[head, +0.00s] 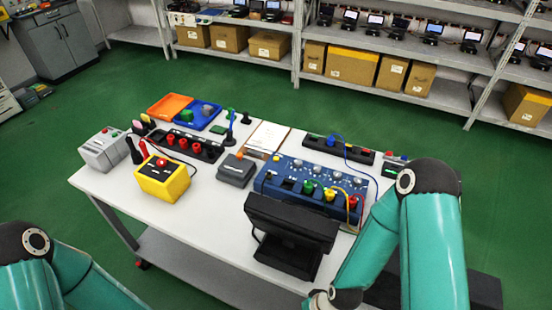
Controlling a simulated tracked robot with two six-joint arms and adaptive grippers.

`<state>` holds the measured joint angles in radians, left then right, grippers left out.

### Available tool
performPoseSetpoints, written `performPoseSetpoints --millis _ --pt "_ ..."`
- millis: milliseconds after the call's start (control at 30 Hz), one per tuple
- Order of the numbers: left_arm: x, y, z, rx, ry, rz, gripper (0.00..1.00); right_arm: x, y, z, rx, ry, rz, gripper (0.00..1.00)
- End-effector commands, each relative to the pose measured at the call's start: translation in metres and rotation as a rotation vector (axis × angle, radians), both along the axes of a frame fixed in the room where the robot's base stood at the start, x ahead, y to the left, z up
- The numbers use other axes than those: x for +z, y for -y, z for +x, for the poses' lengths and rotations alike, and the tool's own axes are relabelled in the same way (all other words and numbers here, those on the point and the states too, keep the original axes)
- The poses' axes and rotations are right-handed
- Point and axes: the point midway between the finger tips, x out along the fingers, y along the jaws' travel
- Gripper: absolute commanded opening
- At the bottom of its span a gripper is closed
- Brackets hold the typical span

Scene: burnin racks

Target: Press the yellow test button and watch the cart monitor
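A yellow box (163,184) with a red mushroom button (162,163) on its dark top stands at the front left of the white cart. A blue test panel (312,186) stands at the cart's right, with a small yellow knob or button (276,158) at its back left edge and a yellow plug or button (330,195) in front. I cannot tell which yellow part is the test button. A black monitor (290,222) stands at the cart's front edge; its screen does not show clearly. My two arms enter at the lower corners; neither gripper is in view.
The white cart top (215,220) is clear at the front middle. It also holds a grey box (103,149), red-and-black sockets (183,144), orange (168,106) and blue trays (188,124), and a dark grey block (236,170). Shelves with cardboard boxes (352,66) line the back.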

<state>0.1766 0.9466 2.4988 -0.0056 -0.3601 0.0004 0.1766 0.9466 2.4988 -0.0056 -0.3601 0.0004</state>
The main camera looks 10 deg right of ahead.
Motion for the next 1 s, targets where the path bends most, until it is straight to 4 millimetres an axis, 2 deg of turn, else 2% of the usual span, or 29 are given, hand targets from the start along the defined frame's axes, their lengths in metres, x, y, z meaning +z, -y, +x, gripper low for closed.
performPoseSetpoints --millis 33,100,1000 --pt "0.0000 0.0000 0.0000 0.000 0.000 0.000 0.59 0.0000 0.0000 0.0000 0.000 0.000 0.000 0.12" --pt "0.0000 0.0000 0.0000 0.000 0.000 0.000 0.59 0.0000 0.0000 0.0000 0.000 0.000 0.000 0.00" --pt "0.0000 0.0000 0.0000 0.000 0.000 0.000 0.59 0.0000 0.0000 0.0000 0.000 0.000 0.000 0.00"
